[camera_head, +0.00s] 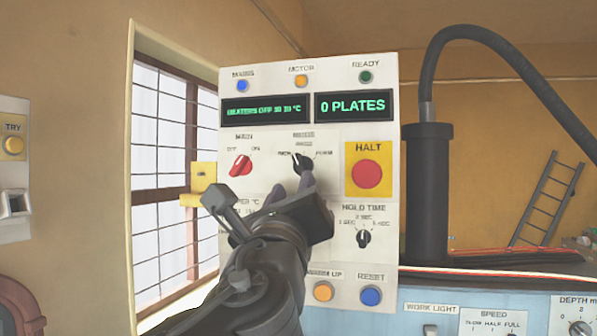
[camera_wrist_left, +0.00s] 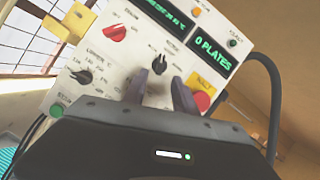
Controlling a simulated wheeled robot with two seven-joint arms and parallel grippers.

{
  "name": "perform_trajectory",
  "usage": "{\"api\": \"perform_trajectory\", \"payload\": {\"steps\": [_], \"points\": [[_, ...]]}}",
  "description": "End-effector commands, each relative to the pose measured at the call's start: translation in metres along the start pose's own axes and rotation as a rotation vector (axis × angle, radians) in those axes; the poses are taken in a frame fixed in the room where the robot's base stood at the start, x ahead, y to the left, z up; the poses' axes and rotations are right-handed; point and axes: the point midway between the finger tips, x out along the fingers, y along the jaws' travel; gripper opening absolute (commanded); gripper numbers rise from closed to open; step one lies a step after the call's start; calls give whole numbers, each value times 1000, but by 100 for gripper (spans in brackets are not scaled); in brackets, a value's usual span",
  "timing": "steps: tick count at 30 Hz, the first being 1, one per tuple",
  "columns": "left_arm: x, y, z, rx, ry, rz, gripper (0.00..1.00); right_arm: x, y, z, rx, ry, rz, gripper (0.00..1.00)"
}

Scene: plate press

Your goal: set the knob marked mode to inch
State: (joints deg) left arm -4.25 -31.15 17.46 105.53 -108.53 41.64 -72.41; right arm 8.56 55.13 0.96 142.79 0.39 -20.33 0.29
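The mode knob (camera_head: 304,163) is a small black knob in the upper middle of the white control panel (camera_head: 231,75). In the head view its white mark points up and left; the small labels around it are blurred, the left one seeming to read INCH. My left gripper (camera_head: 294,187) is in front of the panel, just below the knob. In the left wrist view its two fingers (camera_wrist_left: 159,92) stand apart with nothing between them, and the knob (camera_wrist_left: 159,65) shows just beyond the tips. I cannot tell if they touch the panel. My right gripper is not in view.
Near the knob are a red main knob (camera_head: 241,165), a red halt button (camera_head: 367,174) on yellow and a hold time knob (camera_head: 363,238). Warm-up (camera_head: 323,291) and reset (camera_head: 370,295) buttons sit low. A dark cylinder with a hose (camera_head: 427,190) stands right of the panel.

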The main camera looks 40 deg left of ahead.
Motion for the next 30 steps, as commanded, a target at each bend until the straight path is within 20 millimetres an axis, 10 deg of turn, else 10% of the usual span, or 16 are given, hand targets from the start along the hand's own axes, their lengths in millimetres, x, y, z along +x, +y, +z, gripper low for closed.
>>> {"api": "perform_trajectory", "payload": {"steps": [18, 30], "points": [[74, -1, 1, -2, 1, -1, 34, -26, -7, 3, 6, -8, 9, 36], [77, 0, 0, -2, 1, -1, 29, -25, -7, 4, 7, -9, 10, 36]]}}
